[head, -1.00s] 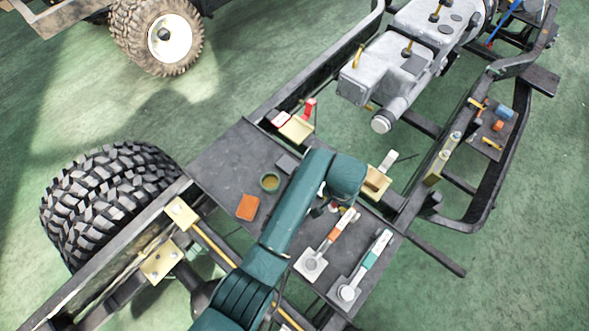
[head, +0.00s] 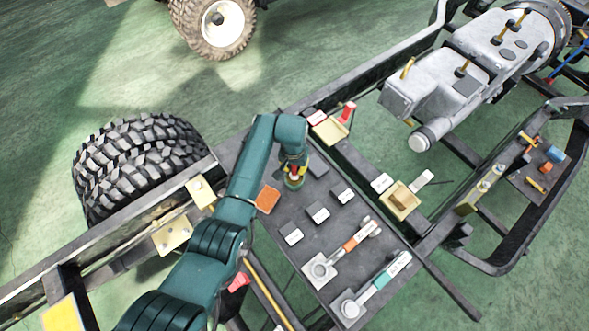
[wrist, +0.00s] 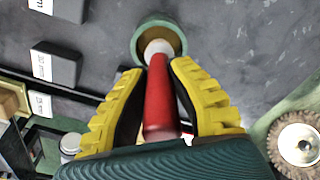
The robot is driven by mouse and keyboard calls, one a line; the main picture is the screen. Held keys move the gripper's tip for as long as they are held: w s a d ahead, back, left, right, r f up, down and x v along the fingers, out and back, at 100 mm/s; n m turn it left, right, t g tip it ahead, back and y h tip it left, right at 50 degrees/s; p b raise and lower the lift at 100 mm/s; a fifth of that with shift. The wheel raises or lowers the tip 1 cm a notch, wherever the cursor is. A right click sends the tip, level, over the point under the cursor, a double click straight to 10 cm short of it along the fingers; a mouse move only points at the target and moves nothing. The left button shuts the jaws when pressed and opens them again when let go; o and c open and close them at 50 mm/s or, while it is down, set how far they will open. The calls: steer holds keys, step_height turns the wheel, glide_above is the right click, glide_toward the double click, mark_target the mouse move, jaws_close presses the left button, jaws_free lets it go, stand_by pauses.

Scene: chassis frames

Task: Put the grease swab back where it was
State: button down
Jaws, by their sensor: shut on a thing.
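The grease swab (wrist: 160,105) has a red handle and a pale end. My gripper (wrist: 157,75) is shut on its handle, with a yellow finger on each side. The swab's pale end lies at the mouth of a round green cup (wrist: 141,40); I cannot tell how deep it reaches. In the head view my gripper (head: 293,170) points down over the cup (head: 296,184), which stands on the dark tray plate (head: 325,238). The gripper hides most of the swab there.
An orange pad (head: 267,199) lies just left of the cup. Several dark labelled blocks (head: 318,213) sit to its right. Two wrench-like tools, one with an orange band (head: 350,243) and one teal (head: 380,284), lie toward the front.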

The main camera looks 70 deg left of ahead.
step_height(320, 180, down, 2)
steer(key=shift+f, duration=0.1)
steer(key=shift+f, duration=0.1)
steer(key=c, duration=1.1)
jaws_free()
steer(key=r, duration=0.4)
steer(key=r+p, duration=0.1)
steer(key=r, duration=0.3)
steer(key=r+p, duration=0.1)
steer(key=r, duration=0.3)
steer(key=shift+s+d+r, duration=0.2)
steer(key=shift+s+d, duration=0.05)
steer(key=shift+d, duration=0.1)
